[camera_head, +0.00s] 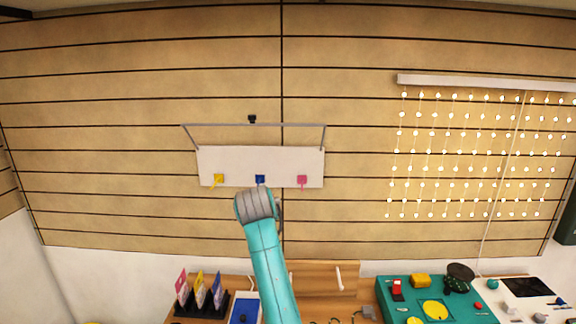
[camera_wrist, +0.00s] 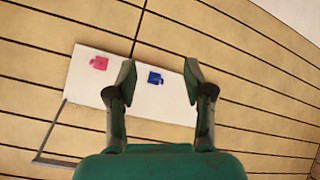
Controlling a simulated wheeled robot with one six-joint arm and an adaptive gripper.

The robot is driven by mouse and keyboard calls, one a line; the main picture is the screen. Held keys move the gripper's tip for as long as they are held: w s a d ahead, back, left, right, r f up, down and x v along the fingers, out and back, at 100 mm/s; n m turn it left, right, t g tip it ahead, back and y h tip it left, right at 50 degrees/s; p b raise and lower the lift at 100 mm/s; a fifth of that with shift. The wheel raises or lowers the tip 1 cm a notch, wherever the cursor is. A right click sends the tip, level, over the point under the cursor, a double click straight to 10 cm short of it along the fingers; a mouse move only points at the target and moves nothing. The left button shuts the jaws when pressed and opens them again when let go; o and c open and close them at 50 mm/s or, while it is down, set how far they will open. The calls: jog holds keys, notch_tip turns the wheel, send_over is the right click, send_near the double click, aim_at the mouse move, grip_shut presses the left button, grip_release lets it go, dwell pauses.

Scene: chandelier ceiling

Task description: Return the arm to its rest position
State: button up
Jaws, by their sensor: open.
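My gripper (camera_wrist: 158,84) is open in the wrist view, with its two fingers apart and nothing between them but the view of the panel behind. In the head view my teal arm (camera_head: 270,270) reaches up from the bottom, and its grey end overlaps the wall just below a white panel (camera_head: 260,161). The fingers are hidden there. The panel also shows behind the fingers in the wrist view (camera_wrist: 88,92). It bears a yellow piece (camera_head: 219,179), a blue piece (camera_head: 260,179) and a pink piece (camera_head: 302,180); the wrist view shows only the blue and pink ones.
Below is a wooden table with a black rack (camera_head: 203,303) of coloured cards, a blue tray (camera_head: 245,309) and a teal board (camera_head: 388,291) with several small items. A light curtain (camera_head: 470,150) hangs on the right wall. The wall left of the panel is bare.

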jog(key=s+d+f, duration=0.3)
jog(key=f, duration=0.5)
jog(key=s+d+f, duration=0.3)
jog(key=f, duration=0.5)
jog(key=s+d+f, duration=0.2)
jog(key=s+f, duration=0.2)
jog(key=f, duration=0.3)
jog(key=s+d+f+t+y, duration=0.1)
jog(key=s+d+f, duration=0.3)
jog(key=s+f, duration=0.3)
jog(key=s+d+f+t, duration=0.1)
jog(key=s+d+f, duration=0.4)
jog(key=s, duration=0.5)
jog(key=s+d+f+m+t, duration=0.1)
jog(key=s+d, duration=0.2)
jog(key=s, duration=0.9)
jog(key=s+d+m, duration=0.1)
jog(key=s+d, duration=0.1)
jog(key=s, duration=0.9)
jog(key=s+d+r+m, duration=0.1)
jog(key=s+r, duration=0.6)
jog(key=s, duration=0.2)
jog(key=s+d+r+m+t+h, duration=0.1)
jog(key=s+d+r, duration=0.1)
jog(key=s+r, duration=0.5)
jog(key=s, duration=0.3)
